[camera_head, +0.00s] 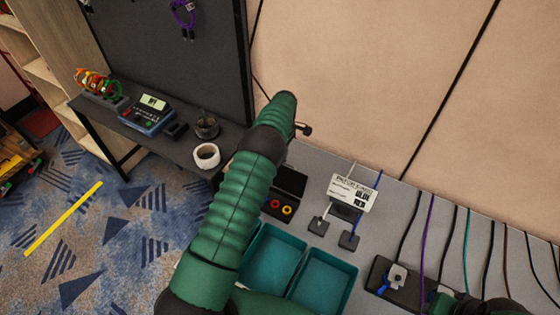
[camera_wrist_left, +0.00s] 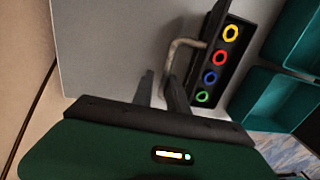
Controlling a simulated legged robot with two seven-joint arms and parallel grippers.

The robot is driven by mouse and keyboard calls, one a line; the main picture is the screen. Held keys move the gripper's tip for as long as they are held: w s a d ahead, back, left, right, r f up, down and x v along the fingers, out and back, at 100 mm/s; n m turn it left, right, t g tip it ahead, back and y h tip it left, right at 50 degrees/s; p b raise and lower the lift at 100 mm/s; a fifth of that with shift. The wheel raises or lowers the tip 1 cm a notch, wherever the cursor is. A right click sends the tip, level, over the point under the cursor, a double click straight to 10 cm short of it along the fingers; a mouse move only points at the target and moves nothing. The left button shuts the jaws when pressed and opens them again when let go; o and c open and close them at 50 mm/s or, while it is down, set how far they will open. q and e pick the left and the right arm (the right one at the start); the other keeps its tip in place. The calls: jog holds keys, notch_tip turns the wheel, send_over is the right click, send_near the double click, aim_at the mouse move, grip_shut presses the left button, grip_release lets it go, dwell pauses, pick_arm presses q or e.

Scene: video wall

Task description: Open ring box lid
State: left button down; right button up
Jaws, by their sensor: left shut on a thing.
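The ring box (camera_wrist_left: 219,60) shows in the left wrist view with a yellow, a red, a blue and a green ring in it. Its dark lid (camera_wrist_left: 212,24) stands raised along the box's left side. A bent metal handle (camera_wrist_left: 178,50) runs from the lid to my left gripper (camera_wrist_left: 160,85), which is shut on it. In the head view the ring box (camera_head: 281,207) is partly behind my left arm, with a red and a yellow ring visible. The left fingertips are hidden there. Part of my right arm shows at the bottom right; its fingertips are not visible.
Two teal trays (camera_head: 322,280) stand just in front of the box. A white label card (camera_head: 352,193) and small dark blocks are to its right. Several cables hang over the grey table at right. A tape roll (camera_head: 206,155) and a meter (camera_head: 148,115) sit at left.

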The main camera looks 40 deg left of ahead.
pick_arm(q)
jog(key=shift+w+r+t, duration=0.15)
jog(key=shift+w+t, duration=0.15)
jog(key=shift+w, duration=0.45)
pick_arm(e)
jog(key=shift+w+a+f, duration=0.1)
pick_arm(q)
jog(key=c, duration=1.5)
grip_release()
jog(key=shift+w, duration=0.15)
jog(key=shift+w+a+f, duration=0.15)
jog(key=shift+w+f, duration=0.05)
jog(key=shift+f, duration=0.1)
pick_arm(e)
jog(key=shift+w+a+f, duration=0.1)
jog(key=shift+w+a, duration=0.05)
jog(key=shift+w, duration=0.3)
pick_arm(q)
jog(key=r, duration=1.6)
jog(key=shift+w+r, duration=0.2)
jog(key=shift+w, duration=0.2)
pick_arm(e)
jog(key=shift+w, duration=0.15)
